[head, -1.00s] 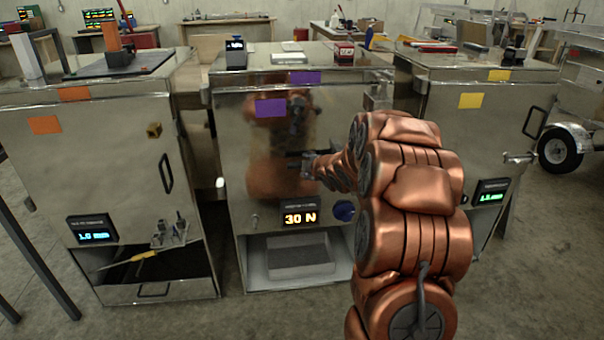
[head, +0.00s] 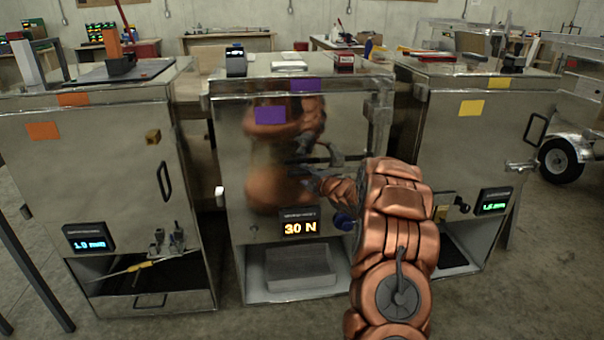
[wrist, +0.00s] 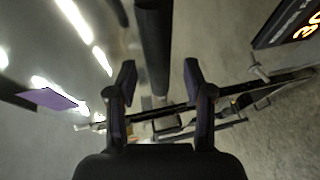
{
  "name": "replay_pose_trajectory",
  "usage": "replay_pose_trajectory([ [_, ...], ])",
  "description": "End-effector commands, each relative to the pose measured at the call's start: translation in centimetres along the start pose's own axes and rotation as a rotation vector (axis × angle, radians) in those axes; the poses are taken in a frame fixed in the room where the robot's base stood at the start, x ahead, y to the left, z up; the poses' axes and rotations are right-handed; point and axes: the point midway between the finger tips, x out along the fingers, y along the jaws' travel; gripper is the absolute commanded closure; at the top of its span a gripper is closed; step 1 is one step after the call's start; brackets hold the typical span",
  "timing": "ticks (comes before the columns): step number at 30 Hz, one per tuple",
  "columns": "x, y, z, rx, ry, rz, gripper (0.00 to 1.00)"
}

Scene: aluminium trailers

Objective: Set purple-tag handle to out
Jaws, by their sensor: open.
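The middle steel cabinet (head: 232,150) carries two purple tags (head: 270,115); one also shows in the wrist view (wrist: 47,98). Its handle (head: 318,159) is a dark bar on the shiny front, above the 30 N display. In the wrist view a thick dark bar (wrist: 153,45), which looks like this handle, lies between and beyond my fingertips. My gripper (wrist: 160,75) is open, with nothing held between its fingers. In the head view my gripper (head: 312,183) is just below the handle, small and partly merged with reflections. I cannot tell whether it touches.
An orange-tagged cabinet (head: 110,190) stands left, a yellow-tagged one (head: 480,140) right. Under the display is an open bay with a grey block (head: 300,268).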

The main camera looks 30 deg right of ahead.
Motion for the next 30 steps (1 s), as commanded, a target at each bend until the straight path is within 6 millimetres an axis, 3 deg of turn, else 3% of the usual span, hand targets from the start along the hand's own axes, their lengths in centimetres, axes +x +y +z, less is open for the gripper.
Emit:
replay_pose_trajectory([
  [9,2.5,0.1,-0.1,-0.001,0.002,0.001,0.48],
  [20,2.8,0.1,0.0,0.0,0.0,0.003,0.48],
  [30,2.8,0.1,0.0,0.0,0.0,0.002,0.83],
])
